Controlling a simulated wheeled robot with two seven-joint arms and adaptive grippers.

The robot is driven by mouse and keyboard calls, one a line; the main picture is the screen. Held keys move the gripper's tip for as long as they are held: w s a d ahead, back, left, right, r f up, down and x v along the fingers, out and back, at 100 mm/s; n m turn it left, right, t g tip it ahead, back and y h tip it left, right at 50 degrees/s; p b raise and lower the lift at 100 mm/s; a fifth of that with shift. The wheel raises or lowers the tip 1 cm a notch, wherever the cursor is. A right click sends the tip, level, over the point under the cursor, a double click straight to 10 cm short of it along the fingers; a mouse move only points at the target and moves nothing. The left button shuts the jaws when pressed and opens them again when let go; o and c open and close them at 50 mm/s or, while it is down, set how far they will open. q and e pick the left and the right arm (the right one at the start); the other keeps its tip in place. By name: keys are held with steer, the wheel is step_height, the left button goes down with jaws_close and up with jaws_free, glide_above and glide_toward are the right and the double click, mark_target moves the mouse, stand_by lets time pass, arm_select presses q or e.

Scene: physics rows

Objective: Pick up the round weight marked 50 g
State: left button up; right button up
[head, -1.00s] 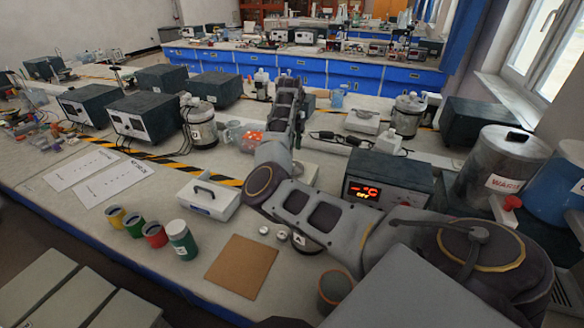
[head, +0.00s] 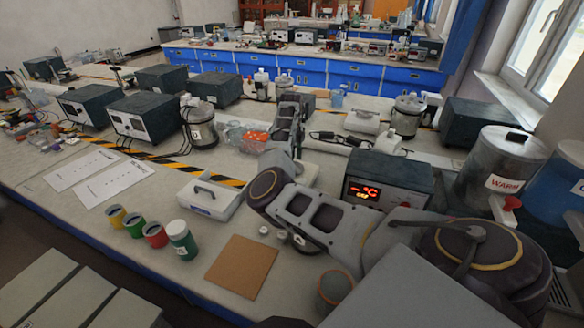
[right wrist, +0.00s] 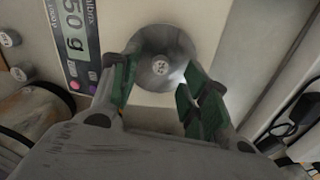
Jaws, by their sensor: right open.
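A small round metal weight (right wrist: 160,66) sits on the round steel pan (right wrist: 181,48) of a white scale in the right wrist view. Its label is small and turned, so I cannot read it surely. The scale's green display (right wrist: 74,28) shows 50 g. My right gripper (right wrist: 158,78) is open, its green-padded fingers on either side of the weight with gaps visible. In the head view my right arm hides the gripper. My left gripper is not in view.
Small weights (right wrist: 18,73) stand left of the scale in the wrist view. In the head view, a heater box (head: 389,180) is right of my arm. A brown board (head: 242,264), a white box with a handle (head: 208,199) and coloured jars (head: 155,235) are on the left.

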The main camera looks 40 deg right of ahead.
steer(key=shift+f, duration=1.35)
jaws_close()
